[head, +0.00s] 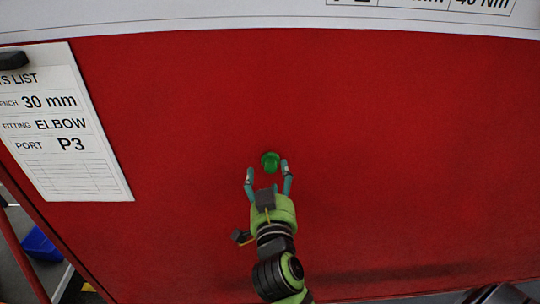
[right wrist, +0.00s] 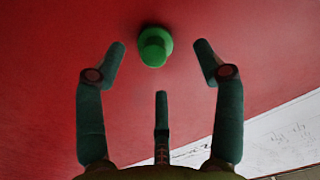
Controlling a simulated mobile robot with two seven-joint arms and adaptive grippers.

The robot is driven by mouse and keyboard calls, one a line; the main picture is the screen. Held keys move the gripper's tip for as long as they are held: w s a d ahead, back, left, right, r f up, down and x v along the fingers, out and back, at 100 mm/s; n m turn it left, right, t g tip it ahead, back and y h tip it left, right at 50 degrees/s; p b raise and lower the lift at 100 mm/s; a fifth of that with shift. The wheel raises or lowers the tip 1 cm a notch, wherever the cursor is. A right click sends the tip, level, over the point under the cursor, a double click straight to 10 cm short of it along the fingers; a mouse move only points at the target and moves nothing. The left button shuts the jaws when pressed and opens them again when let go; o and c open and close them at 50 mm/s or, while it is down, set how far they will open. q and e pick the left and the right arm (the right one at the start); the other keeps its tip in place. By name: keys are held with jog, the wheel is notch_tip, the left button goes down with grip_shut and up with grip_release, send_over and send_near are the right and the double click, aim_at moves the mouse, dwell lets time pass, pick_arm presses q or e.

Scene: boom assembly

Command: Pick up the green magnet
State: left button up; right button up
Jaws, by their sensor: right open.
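The green magnet (head: 270,161) is a small round knob on the large red panel (head: 400,130). In the right wrist view the magnet (right wrist: 154,46) sticks out from the red surface just beyond the fingertips. My right gripper (head: 268,168) is open and empty, its fingers on either side of and a little below the magnet in the head view. In the right wrist view the fingers of the right gripper (right wrist: 160,55) are spread, with a gap between them and the magnet. My left gripper is not in view.
A white list sheet (head: 85,170) hangs on the panel at the left, with a dark clip (head: 13,60) at its top. A white printed board (head: 200,15) runs along the top. A blue bin (head: 40,244) is at the lower left. The panel around the magnet is bare.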

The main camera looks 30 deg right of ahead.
aim_at(271, 169)
jog(key=p+x, duration=0.1)
jog(key=x, duration=0.3)
jog(key=shift+d+f+p, duration=0.1)
jog(key=shift+d+p, duration=0.1)
jog(key=shift+p, duration=0.15)
jog(key=shift+w+f, duration=0.15)
jog(key=c, duration=1)
jog(key=shift+c, duration=0.9)
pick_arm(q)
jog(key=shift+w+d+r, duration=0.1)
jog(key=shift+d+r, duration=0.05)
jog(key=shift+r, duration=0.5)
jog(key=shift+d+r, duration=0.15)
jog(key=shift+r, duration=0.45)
pick_arm(e)
jog(key=shift+d, duration=0.1)
